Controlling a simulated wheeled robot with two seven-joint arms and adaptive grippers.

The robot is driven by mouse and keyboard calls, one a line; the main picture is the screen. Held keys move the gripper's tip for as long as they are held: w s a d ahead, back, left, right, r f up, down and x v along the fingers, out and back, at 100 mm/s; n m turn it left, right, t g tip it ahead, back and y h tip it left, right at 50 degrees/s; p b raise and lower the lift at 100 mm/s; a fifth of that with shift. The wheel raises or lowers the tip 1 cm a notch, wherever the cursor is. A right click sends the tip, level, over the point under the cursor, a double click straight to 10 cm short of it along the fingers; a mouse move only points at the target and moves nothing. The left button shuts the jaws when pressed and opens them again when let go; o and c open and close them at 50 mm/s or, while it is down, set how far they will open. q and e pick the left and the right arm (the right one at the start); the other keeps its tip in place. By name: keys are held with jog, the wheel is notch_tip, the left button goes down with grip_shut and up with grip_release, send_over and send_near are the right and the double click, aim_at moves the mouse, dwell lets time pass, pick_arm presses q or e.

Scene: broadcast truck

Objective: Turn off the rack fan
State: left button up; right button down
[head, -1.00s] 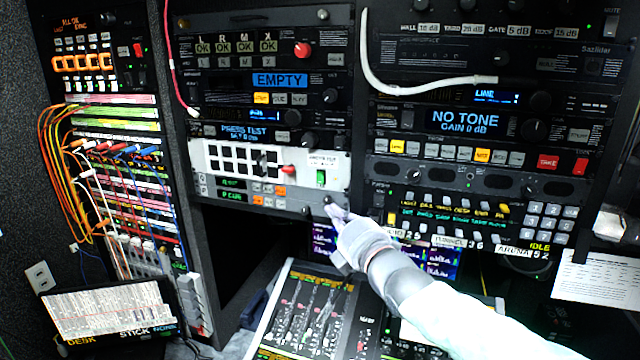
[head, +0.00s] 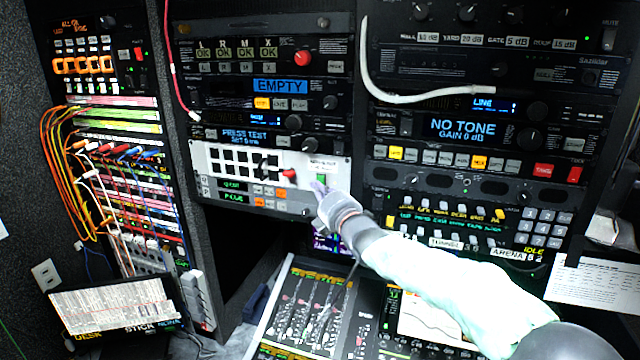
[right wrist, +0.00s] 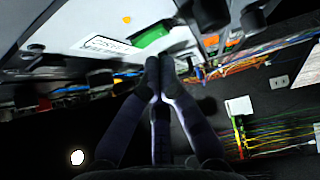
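The white rack panel (head: 338,172) with a grid of dark openings has a small green switch (head: 322,180) at its right end, under a printed label. In the right wrist view the green switch (right wrist: 152,37) is lit beside a white label (right wrist: 104,44). My right gripper (head: 318,187) is at the lower edge of the switch in the head view. In the right wrist view its fingertips (right wrist: 159,62) are together with nothing between them, just below the switch. I cannot tell whether they touch it. My left gripper is not in view.
A red knob (head: 289,173) sits just left of the green switch. A grey unit (head: 292,207) with orange buttons lies directly below the panel. A mixing desk (head: 262,345) is under my right arm. Patch cables (head: 55,165) hang at the left.

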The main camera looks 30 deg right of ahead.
jog(key=shift+w+d, duration=0.25)
jog(key=shift+w+d+b, duration=0.15)
jog(key=shift+d+b, duration=0.15)
jog(key=shift+b, duration=0.7)
jog(key=shift+r, duration=0.25)
